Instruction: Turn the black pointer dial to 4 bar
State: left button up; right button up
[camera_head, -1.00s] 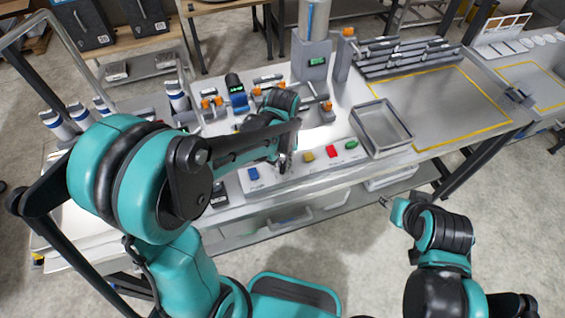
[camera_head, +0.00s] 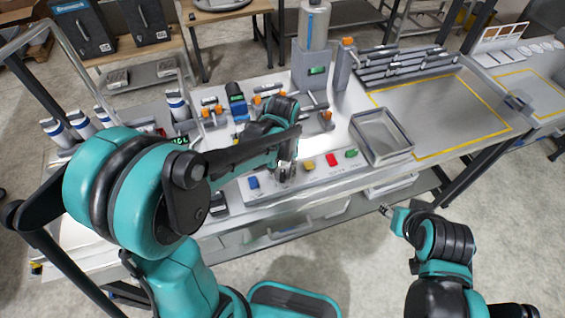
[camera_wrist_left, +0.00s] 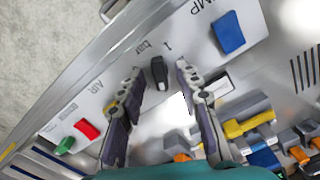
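The black pointer dial (camera_wrist_left: 159,73) is on the light panel in the left wrist view, near the printed "bar" and a "1". Its long side runs roughly up and down in that view. I cannot read its setting. My left gripper (camera_wrist_left: 160,78) is open, with one finger on each side of the dial and a visible gap to each. In the head view my left gripper (camera_head: 287,174) is low over the front panel, pointing down, and hides the dial. My right gripper (camera_head: 387,211) is off the bench at the right, too small to tell its opening.
A blue button (camera_head: 253,182) is left of my left gripper. Yellow (camera_head: 309,164), red (camera_head: 331,160) and green (camera_head: 351,153) buttons are to its right. A grey tray (camera_head: 381,136) stands farther right. Orange-handled valves (camera_head: 283,113) stand behind.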

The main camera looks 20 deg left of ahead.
pick_arm(q)
notch_tip(320, 180, up, 11)
jog(key=shift+r, duration=0.2)
dwell(0.6)
jog(key=t+b, duration=0.3)
jog(key=t, duration=0.1)
send_near(282, 174)
jog(key=s+a+r, duration=0.1)
jog(key=s+a, duration=0.2)
jog(key=shift+s+a+f+m+t+b, duration=0.2)
jog(key=shift+s+a+f+m+t, duration=0.1)
jog(key=shift+s+f+t, duration=0.3)
jog(key=shift+s+a+f+m+t+b, duration=0.2)
jog(key=shift+s+a+f+m+t, duration=0.1)
jog(key=shift+s+f+t, duration=0.25)
jog(key=shift+s+a+f+m+t+b, duration=0.2)
jog(key=shift+s+f+m+t, duration=0.1)
jog(key=shift+s+f+t, duration=0.3)
dwell(1.8)
